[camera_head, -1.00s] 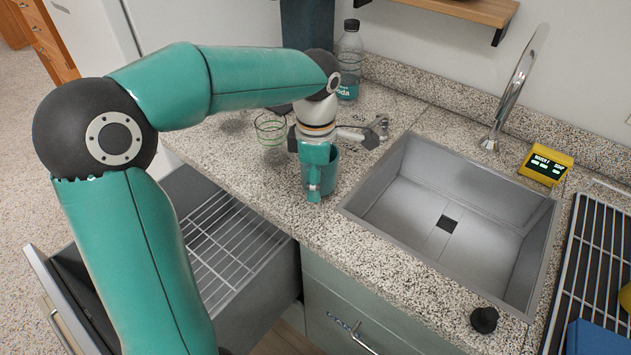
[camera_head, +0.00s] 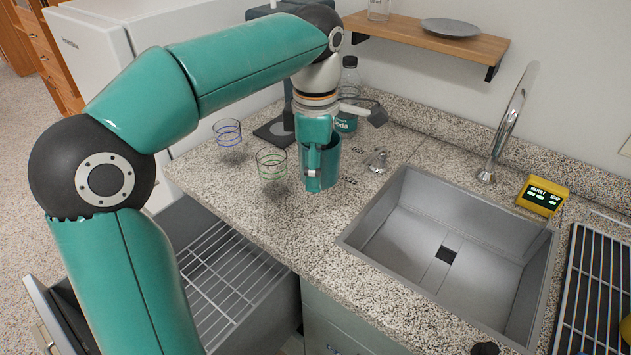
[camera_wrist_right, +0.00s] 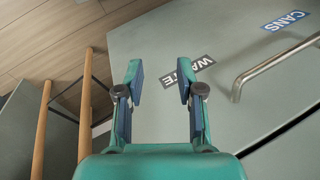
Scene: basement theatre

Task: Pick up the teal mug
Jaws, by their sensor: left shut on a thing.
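The teal mug (camera_head: 329,168) is in the head view, left of the sink. My left gripper (camera_head: 313,160) comes down on it from above and is shut on it; the mug is upright and appears held above the countertop. The gripper covers part of the mug's near side and rim. My right gripper (camera_wrist_right: 161,82) shows in the right wrist view with its two fingers apart and nothing between them, in front of a grey-green cabinet front.
A green-ringed glass (camera_head: 271,164) and a blue-ringed glass (camera_head: 228,133) stand left of the mug. A soda bottle (camera_head: 346,121) stands behind it. The sink (camera_head: 398,235) is at right. An open drawer with a wire rack (camera_head: 225,275) lies below the counter.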

